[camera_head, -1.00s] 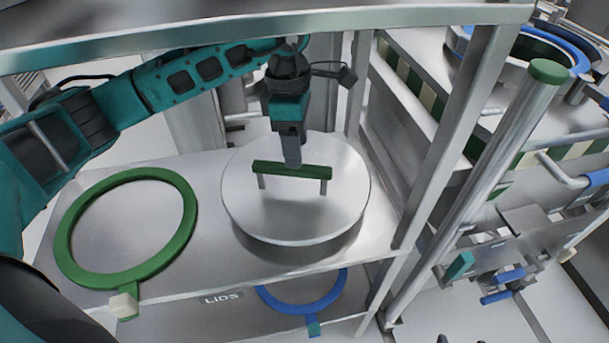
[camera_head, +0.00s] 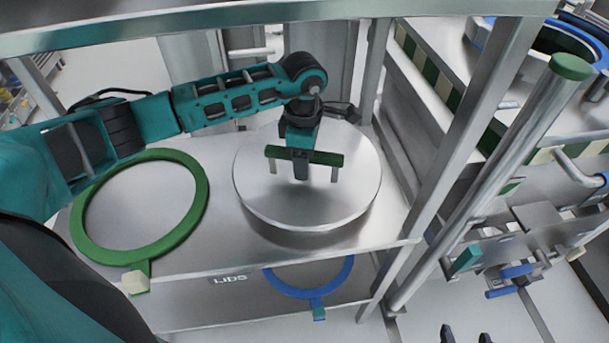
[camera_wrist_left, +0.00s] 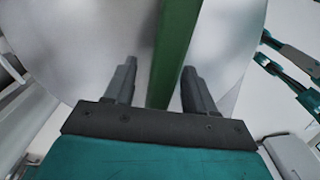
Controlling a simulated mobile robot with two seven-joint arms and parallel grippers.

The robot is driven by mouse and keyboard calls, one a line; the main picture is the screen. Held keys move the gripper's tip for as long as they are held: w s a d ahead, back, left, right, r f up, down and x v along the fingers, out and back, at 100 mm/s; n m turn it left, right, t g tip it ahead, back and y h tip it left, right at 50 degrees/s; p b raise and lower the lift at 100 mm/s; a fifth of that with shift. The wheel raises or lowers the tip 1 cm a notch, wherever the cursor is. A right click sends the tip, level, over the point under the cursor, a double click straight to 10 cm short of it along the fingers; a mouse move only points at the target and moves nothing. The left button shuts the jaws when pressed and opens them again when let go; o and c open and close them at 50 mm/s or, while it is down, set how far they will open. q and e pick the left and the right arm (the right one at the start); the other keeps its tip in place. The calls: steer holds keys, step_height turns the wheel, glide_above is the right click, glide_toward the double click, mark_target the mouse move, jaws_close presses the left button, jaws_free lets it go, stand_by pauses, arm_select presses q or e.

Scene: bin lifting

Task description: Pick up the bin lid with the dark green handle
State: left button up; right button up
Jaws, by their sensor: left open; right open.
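The bin lid (camera_head: 265,200) is a round silver disc with a straight dark green bar handle (camera_head: 330,159) on two posts. It lies on the upper shelf. My left gripper (camera_head: 301,172) is over the lid at its handle, partly hiding the bar. In the left wrist view my left gripper (camera_wrist_left: 158,80) is open, with the green handle (camera_wrist_left: 174,50) running between its two fingers and a gap on each side, wider on the left. The lid (camera_wrist_left: 85,45) fills the background there. My right gripper (camera_head: 466,335) shows only its dark, spread fingertips at the bottom edge, away from the lid.
A green ring (camera_head: 190,215) with a pale tab lies on the shelf (camera_head: 225,225) left of the lid. A blue ring (camera_head: 310,291) is on the lower shelf. A metal post (camera_head: 455,150) stands right of the lid, and a top beam (camera_head: 200,30) crosses above.

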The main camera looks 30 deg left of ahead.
arm_select(q)
steer(key=shift+f, duration=0.35)
steer(key=shift+f+b, duration=0.3)
steer(key=shift+b, duration=0.05)
stand_by(0.5)
jaws_close()
stand_by(0.3)
stand_by(0.8)
steer(key=shift+w+r, duration=0.1)
steer(key=shift+r, duration=0.15)
